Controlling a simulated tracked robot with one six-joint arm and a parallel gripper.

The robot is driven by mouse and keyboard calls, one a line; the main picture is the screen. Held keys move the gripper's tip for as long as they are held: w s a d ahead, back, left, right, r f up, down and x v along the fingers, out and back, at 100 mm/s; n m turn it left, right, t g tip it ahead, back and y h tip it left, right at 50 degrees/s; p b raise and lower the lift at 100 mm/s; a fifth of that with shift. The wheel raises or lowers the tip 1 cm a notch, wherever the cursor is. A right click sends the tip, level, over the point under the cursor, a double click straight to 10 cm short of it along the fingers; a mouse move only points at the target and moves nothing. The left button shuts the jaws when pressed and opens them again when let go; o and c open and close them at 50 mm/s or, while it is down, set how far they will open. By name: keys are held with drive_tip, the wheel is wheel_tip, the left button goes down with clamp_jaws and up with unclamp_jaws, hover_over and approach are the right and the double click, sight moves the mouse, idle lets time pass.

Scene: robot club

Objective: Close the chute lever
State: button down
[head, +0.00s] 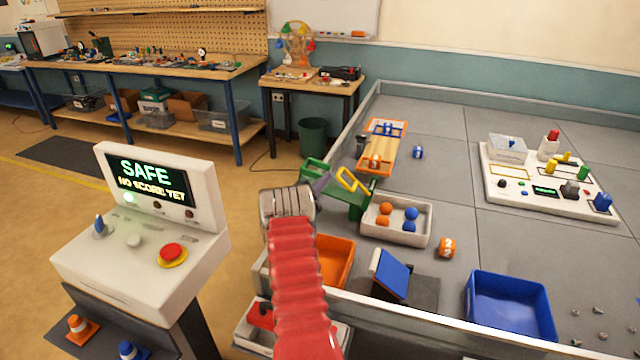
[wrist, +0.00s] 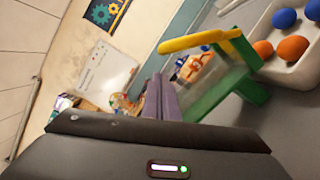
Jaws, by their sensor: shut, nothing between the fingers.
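The chute lever is a yellow bar (head: 353,181) on a green chute (head: 352,213) at the left side of the grey table, left of the middle. In the wrist view the yellow lever (wrist: 200,42) sticks out to the left from the top of the green frame (wrist: 214,103). My gripper (head: 322,182) is shut and empty, just left of the lever. In the wrist view its closed fingers (wrist: 158,98) point up beside the green frame, with the lever's free end above their tips. I see no clear contact with the lever. My red arm hides part of the chute's lower side.
A white tray (head: 371,231) with orange and blue balls stands right of the chute. An orange bin (head: 338,262), a blue tilted flap (head: 390,271) and a blue bin (head: 511,309) are nearer. A console reading SAFE (head: 150,180) stands left, off the table.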

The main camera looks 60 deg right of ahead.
drive_tip(key=shift+s+d+r, duration=0.1)
drive_tip(key=shift+s+r, duration=0.15)
drive_tip(key=shift+s, duration=0.3)
drive_tip(key=shift+s+d+r, duration=0.1)
drive_tip(key=shift+s+r, duration=0.15)
drive_tip(key=shift+s, duration=0.25)
